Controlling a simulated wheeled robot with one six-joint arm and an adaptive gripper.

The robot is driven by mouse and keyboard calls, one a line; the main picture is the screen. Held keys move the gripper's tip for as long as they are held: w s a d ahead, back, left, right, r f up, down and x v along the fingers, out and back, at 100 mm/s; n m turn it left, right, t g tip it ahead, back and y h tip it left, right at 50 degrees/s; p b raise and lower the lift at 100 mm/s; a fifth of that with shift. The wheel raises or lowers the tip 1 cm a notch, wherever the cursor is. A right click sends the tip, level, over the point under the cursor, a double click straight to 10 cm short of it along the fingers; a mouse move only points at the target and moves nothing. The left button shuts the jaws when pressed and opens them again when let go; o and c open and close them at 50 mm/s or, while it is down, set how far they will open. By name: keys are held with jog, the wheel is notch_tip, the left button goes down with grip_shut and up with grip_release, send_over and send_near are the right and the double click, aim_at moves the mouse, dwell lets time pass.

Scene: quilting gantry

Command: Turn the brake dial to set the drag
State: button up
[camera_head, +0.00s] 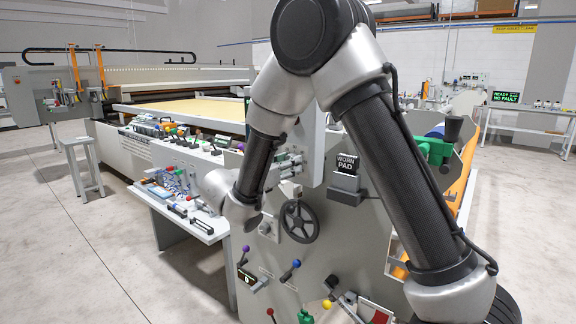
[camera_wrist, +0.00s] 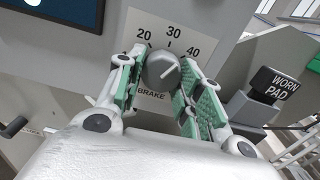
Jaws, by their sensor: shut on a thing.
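The brake dial (camera_wrist: 161,68) is a round dark grey knob on a pale scale plate (camera_wrist: 146,23) in the wrist view. The plate shows 20, 30 and 40, with the word BRAKE below. A light pointer line on the dial's face slants up and right, roughly toward the 40 side. My gripper (camera_wrist: 160,80) has its green-padded fingers on either side of the dial and is shut on it. The fingers hide the outer ends of the scale. In the head view I cannot make out the dial or my fingertips behind my arm.
A black WORN PAD block (camera_wrist: 274,84) sits right of the dial; it also shows in the head view (camera_head: 347,164). A dark screen (camera_wrist: 62,10) is at upper left. Below are a handwheel (camera_head: 299,221) and several coloured levers. A tool-covered side table (camera_head: 180,213) stands at left.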

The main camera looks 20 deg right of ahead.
jog(key=o, duration=1)
jog(key=shift+o, duration=0.2)
jog(key=v, duration=1.2)
